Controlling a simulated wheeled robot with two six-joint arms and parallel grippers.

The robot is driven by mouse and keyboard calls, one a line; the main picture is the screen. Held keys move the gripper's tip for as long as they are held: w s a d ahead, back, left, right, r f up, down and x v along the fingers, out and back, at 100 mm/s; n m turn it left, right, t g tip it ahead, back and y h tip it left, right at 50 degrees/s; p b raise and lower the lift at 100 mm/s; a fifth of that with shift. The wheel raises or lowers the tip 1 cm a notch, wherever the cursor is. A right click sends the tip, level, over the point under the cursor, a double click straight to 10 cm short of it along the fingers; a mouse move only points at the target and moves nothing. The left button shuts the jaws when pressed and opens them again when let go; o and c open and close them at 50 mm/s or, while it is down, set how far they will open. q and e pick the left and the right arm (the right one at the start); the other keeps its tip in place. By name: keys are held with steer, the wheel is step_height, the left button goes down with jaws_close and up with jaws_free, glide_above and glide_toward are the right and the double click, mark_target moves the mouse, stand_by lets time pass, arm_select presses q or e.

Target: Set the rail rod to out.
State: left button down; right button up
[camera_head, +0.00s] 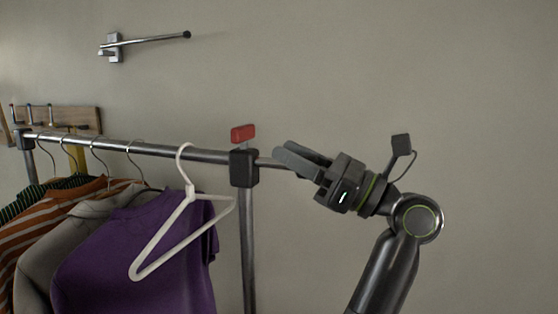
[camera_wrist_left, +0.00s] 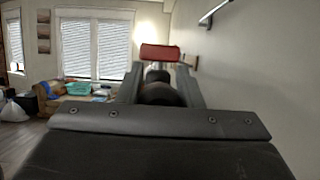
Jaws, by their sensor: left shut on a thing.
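The clothes rail (camera_head: 160,149) runs across the left half of the head view to a black clamp (camera_head: 243,168) on an upright post. A thinner rail rod (camera_head: 268,162) sticks out a short way to the right of the clamp. My left gripper (camera_head: 283,158) is shut on the rail rod near its outer end; its fingers hide the tip. In the left wrist view a dark round part (camera_wrist_left: 158,92) shows between my left gripper's fingers (camera_wrist_left: 160,85). A red tab (camera_head: 243,133) stands above the clamp; it also shows in the left wrist view (camera_wrist_left: 160,53). My right gripper is not in view.
A white hanger (camera_head: 165,240) hangs empty on the rail left of the clamp. A purple shirt (camera_head: 130,260) and other clothes hang further left. A metal wall arm (camera_head: 150,41) juts from the wall above. The space right of my arm is clear.

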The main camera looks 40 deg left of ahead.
arm_select(q)
steer(key=w+d+b, duration=0.1)
steer(key=w+d, duration=0.1)
steer(key=d, duration=0.9)
steer(key=w+d+b, duration=0.2)
steer(key=w+d, duration=0.1)
steer(key=d, duration=0.9)
steer(key=shift+w+d, duration=0.3)
steer(key=c, duration=1.3)
jaws_free()
steer(key=o, duration=0.3)
steer(key=shift+w+d, duration=0.1)
steer(key=shift+d, duration=0.2)
steer(key=shift+a, duration=0.1)
steer(key=shift+a+r, duration=0.1)
steer(key=shift+r, duration=0.05)
